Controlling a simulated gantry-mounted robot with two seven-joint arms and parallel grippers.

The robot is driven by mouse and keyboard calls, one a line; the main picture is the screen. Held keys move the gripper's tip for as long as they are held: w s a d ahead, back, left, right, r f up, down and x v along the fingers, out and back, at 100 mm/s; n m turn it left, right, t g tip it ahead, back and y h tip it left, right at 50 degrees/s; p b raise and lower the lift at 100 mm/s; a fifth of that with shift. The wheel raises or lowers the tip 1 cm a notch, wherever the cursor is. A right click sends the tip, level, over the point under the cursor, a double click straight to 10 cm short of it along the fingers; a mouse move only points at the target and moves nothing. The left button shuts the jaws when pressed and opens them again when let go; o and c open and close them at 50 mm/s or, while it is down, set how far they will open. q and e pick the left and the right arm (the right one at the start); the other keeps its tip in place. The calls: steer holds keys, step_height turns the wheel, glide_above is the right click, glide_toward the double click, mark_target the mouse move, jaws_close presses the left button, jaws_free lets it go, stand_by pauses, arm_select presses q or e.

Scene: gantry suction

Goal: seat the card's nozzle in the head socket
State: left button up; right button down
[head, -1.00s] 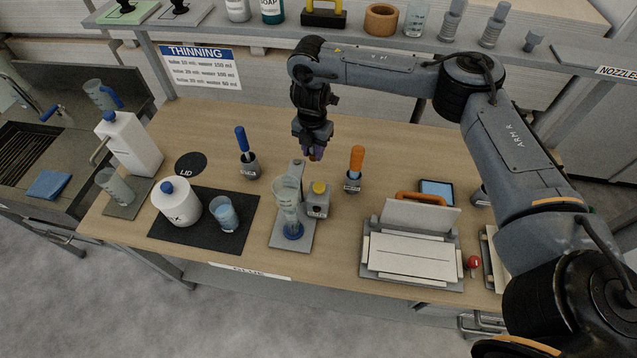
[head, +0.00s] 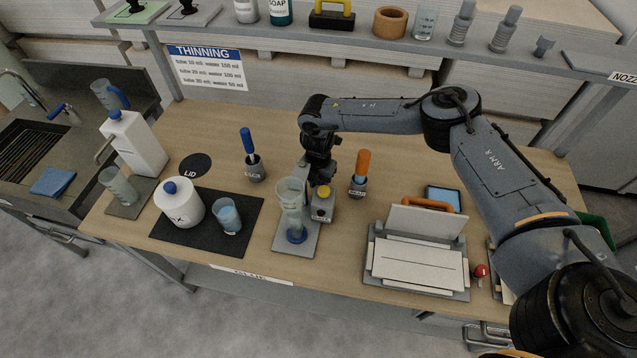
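Several grey stepped nozzles stand on the back shelf at the right, among them a tall one (head: 461,22), another tall one (head: 506,29) and a short one (head: 543,46). A blue-screened tablet (head: 443,198) lies on the bench; I cannot read its screen or tell whether it is the card. I cannot make out the head socket. My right gripper (head: 318,168) points down just behind the small grey box with a yellow top (head: 322,205). Its fingertips are largely hidden, so its opening and any held thing cannot be told. My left gripper is out of view.
A clear cup (head: 291,195) stands on a stand beside the box. An orange-handled tool (head: 362,165) and a blue-handled tool (head: 248,143) stand in holders on either side of my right gripper. The bench behind the blue tool is clear.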

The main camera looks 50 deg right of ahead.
steer(key=shift+f, duration=0.2)
steer(key=c, duration=0.9)
jaws_free()
steer(key=shift+o, duration=0.2)
steer(key=shift+o, duration=0.3)
step_height(320, 180, up, 12)
steer(key=shift+r+p, duration=0.15)
steer(key=shift+p, duration=0.35)
